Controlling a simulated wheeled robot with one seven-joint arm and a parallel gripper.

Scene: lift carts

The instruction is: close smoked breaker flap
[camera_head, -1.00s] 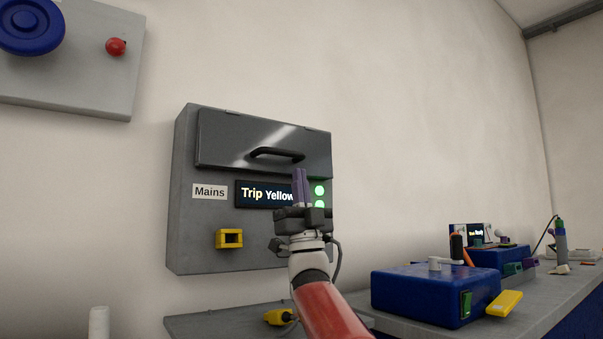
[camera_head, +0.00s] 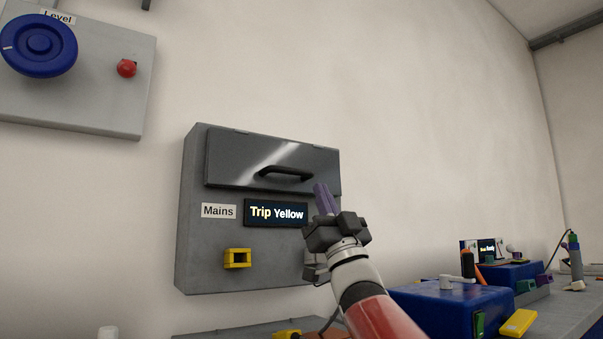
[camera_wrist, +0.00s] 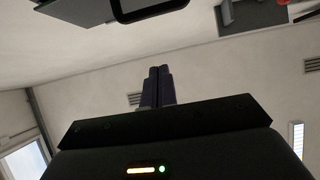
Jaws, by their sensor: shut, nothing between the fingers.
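The smoked breaker flap (camera_head: 235,163) is a dark glossy panel across the upper part of the grey Mains box (camera_head: 200,265). It has a black bar handle (camera_head: 285,173) near its lower edge. Its face hangs down over the box's upper front; I cannot tell whether it sits fully flush. My gripper (camera_head: 322,195) is shut and empty, with its purple fingers pointing up near the flap's lower right corner, right of the handle. I cannot tell whether they touch. The wrist view shows the fingers (camera_wrist: 157,85) below the handle (camera_wrist: 150,10), apart from it in the picture.
A display (camera_head: 276,213) reading "Trip Yellow" and a yellow square socket (camera_head: 237,258) are on the box below the flap. A panel with a blue wheel (camera_head: 38,45) and red knob (camera_head: 127,68) is upper left. Blue units (camera_head: 445,305) stand on a bench at right.

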